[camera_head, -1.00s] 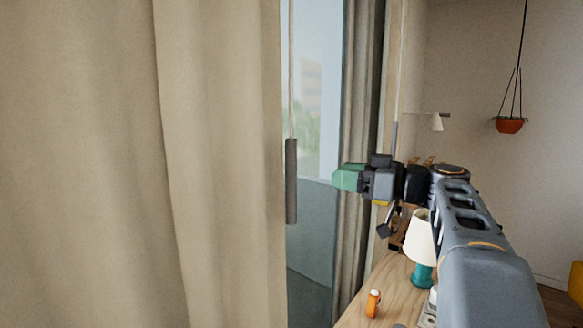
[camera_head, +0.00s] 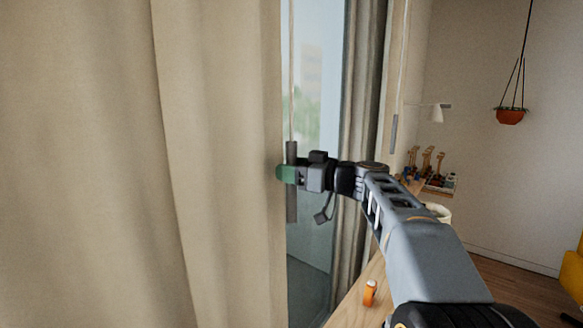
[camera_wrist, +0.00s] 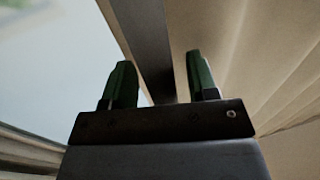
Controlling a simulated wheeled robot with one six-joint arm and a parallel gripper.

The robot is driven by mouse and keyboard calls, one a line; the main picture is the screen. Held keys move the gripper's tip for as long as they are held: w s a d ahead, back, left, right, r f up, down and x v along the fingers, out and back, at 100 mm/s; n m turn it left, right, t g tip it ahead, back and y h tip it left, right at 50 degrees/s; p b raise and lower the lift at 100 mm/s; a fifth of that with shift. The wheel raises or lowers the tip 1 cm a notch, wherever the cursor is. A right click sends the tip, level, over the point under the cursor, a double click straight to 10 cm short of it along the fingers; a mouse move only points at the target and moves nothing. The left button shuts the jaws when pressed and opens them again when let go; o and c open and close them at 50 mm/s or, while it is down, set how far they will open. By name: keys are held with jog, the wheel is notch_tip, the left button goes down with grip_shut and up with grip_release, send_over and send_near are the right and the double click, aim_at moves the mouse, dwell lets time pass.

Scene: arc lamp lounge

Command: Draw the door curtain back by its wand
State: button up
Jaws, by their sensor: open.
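The beige door curtain (camera_head: 215,130) hangs across the left of the head view, its right edge by the glass door (camera_head: 312,100). The curtain's wand hangs at that edge, with a thin upper rod and a thick grey handle (camera_head: 292,208). My gripper (camera_head: 286,173) is at the handle's upper half and covers part of it in the head view. In the wrist view the grey handle (camera_wrist: 146,35) runs between the two green fingers of my gripper (camera_wrist: 160,82). The fingers are open, with a gap on each side of the handle. The curtain (camera_wrist: 245,50) is on the right there.
A second curtain (camera_head: 360,120) hangs right of the glass, with another thin wand (camera_head: 394,130) beside it. Below my arm is a wooden tabletop (camera_head: 345,308) with a small orange bottle (camera_head: 370,292). A hanging planter (camera_head: 510,116) is at the far right.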

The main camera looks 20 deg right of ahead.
jog(key=shift+c, duration=0.3)
grip_shut()
dwell(0.3)
